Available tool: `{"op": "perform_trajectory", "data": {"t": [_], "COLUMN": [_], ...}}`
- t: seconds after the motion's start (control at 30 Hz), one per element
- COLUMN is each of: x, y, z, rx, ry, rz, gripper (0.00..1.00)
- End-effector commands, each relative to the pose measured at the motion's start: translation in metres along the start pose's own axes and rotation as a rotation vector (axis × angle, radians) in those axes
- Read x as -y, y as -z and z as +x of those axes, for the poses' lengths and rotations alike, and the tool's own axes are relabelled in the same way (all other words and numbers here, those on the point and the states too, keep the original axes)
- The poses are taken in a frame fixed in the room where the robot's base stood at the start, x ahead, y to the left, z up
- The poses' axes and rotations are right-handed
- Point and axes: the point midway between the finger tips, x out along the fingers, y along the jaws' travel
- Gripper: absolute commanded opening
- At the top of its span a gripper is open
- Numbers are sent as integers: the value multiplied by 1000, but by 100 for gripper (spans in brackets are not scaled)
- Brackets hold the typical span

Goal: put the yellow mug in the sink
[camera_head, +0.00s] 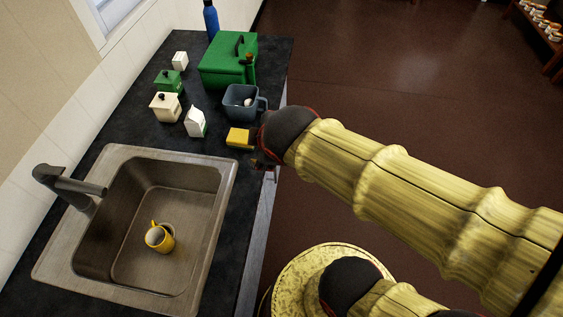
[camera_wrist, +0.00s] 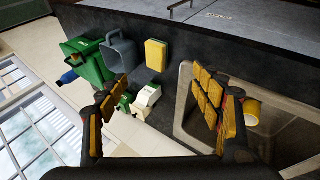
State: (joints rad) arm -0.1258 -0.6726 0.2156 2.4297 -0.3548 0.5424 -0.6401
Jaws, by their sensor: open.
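The yellow mug (camera_head: 160,237) stands in the basin of the sink (camera_head: 223,170), on the basin floor, with its pale inside showing. In the wrist view the mug (camera_wrist: 252,112) shows partly behind one finger of my gripper, inside the sink (camera_wrist: 184,98). My gripper (camera_wrist: 158,118) is open, with its two padded fingers wide apart and nothing between them. In the head view my gripper is mostly hidden behind my arm, near the counter's right edge and away from the mug.
A yellow sponge (camera_head: 239,138) lies near the counter edge beside my arm. A grey-blue mug (camera_head: 240,102), a green box (camera_head: 228,62), a white carton (camera_head: 195,122) and small canisters (camera_head: 166,106) stand farther back. A dark faucet (camera_head: 68,187) reaches over the sink's left side.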

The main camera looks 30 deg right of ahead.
Motion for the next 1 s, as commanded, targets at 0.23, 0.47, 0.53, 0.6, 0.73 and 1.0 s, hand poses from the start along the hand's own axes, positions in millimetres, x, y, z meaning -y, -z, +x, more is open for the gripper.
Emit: {"op": "perform_trajectory", "data": {"t": [0.23, 0.47, 0.53, 0.6, 0.73, 1.0], "x": [32, 48, 48, 48, 48, 48], "y": [-32, -34, -34, -33, -33, -33], "z": [-60, -78, -78, -78, -78, -78], "rx": [79, 107, 108, 108, 107, 107], "ry": [130, 186, 188, 187, 187, 186], "rz": [804, 1037, 1042, 1040, 1038, 1037], "gripper": [66, 66, 66, 66, 66, 66]}}
